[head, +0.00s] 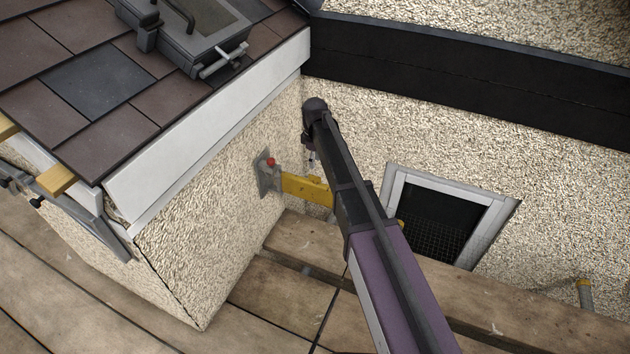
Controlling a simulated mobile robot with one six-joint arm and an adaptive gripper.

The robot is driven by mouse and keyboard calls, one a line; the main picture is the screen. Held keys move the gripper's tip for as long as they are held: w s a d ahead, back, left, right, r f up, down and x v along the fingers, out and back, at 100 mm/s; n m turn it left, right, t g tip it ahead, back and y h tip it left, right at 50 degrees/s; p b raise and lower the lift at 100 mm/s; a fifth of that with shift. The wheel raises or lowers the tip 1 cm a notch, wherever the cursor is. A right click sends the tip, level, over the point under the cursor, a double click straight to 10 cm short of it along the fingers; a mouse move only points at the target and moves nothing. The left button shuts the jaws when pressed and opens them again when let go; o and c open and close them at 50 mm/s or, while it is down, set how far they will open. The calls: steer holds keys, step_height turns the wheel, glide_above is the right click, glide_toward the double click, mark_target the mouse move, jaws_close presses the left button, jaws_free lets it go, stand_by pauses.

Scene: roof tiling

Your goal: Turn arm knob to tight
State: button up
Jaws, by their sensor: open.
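A small red knob (271,161) sits on a grey plate (266,178) fixed to the pebble-dashed side wall, left of my arm. A yellow arm (305,188) reaches right from this plate and passes behind my own arm. My gripper (311,158) shows only as a small part below the dark end of my arm, above the yellow arm and to the right of the red knob. It is open and apart from the red knob. Most of it is hidden by my arm. No marking for tight can be read.
A tiled roof edge with a white fascia (210,130) overhangs at left, with a grey case (195,35) on the tiles. A framed opening with mesh (492,232) is in the back wall. Wooden planks (290,300) lie below. A pipe stub (585,295) stands at right.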

mark_target(315, 176)
steer(key=shift+f+b, duration=3.45)
steer(key=shift+f, duration=0.3)
jaws_close()
